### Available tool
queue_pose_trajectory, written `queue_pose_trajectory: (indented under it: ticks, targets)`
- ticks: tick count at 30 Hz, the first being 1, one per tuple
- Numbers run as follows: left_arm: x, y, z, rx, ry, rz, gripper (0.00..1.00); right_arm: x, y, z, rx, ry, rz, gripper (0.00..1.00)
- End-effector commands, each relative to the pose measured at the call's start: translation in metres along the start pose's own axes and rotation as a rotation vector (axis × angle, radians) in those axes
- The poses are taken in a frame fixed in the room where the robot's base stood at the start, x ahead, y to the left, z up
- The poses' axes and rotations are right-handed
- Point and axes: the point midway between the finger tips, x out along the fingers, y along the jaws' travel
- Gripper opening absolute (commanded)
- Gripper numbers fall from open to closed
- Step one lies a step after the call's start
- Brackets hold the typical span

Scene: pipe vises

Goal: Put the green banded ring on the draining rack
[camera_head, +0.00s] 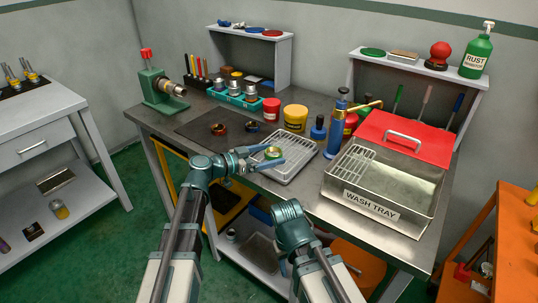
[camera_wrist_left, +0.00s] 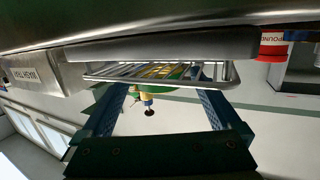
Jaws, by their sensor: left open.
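The green banded ring (camera_head: 273,153), green with a pale yellow part, is at the wire draining rack (camera_head: 291,166) on the bench and looks to rest on its far left part. My left gripper (camera_head: 268,157) is open, with one finger on each side of the ring. In the left wrist view, which appears upside down, the ring (camera_wrist_left: 160,88) shows between the spread fingers against the rack wires (camera_wrist_left: 120,71). No clear finger contact shows. My right arm is bent low in front of the bench, and its gripper fingers cannot be made out.
A metal wash tray (camera_head: 407,229) with its own wire rack stands right of the draining rack. A blue pump bottle (camera_head: 336,128) and a yellow tub (camera_head: 295,118) stand behind. Two other rings (camera_head: 218,129) lie on a dark mat at the left.

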Motion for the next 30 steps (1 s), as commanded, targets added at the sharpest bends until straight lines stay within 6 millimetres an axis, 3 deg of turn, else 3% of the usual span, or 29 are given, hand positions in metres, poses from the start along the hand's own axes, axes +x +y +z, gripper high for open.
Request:
queue_pose_trajectory:
  ticks: [5, 15, 21, 30]
  targets:
    - [-0.006, 0.000, -0.004, 0.000, 0.000, -0.001, 0.97, -0.005, 0.001, 0.000, 0.000, 0.000, 0.000, 0.50]
    - [-0.074, 0.001, -0.004, 0.000, 0.000, -0.004, 0.97, -0.015, 0.002, 0.001, 0.000, 0.000, 0.000, 0.50]
    - [-0.105, 0.000, -0.004, 0.000, 0.000, -0.003, 0.97, -0.019, 0.002, 0.001, 0.000, 0.000, 0.000, 0.50]
    - [-0.121, 0.000, -0.003, 0.000, 0.000, -0.001, 0.97, -0.021, 0.002, 0.001, 0.000, 0.000, 0.000, 0.50]
